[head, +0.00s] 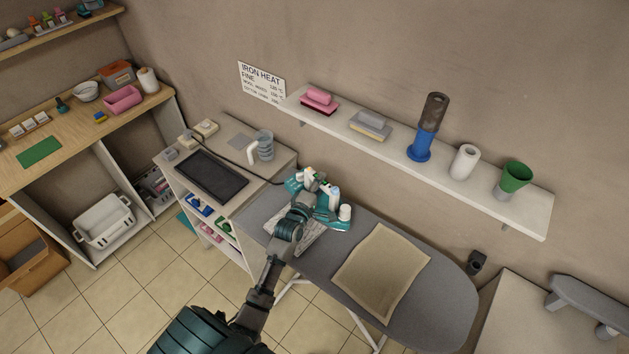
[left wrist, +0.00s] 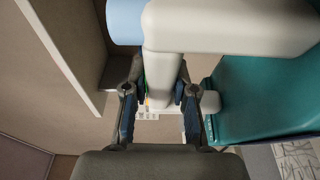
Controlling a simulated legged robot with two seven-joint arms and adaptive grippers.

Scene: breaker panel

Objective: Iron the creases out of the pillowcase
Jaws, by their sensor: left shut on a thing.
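The beige pillowcase (head: 382,272) lies spread on the grey ironing board (head: 452,308), right of the iron. The teal and white iron (head: 334,214) is at the board's left part, by a pale patterned rest (head: 312,240). My left gripper (head: 310,188) is shut on the iron's pale handle; in the left wrist view the handle (left wrist: 162,70) sits between the fingers, with the teal body (left wrist: 262,95) to the right. Whether the iron touches the rest is hidden by my arm. My right gripper is in no view.
A wall shelf (head: 520,213) with sponges, a blue and brown cylinder, a white roll and a green cup hangs above the board. A cabinet with a dark tray (head: 211,174) and grey mug (head: 264,146) stands left. The board's right end is clear.

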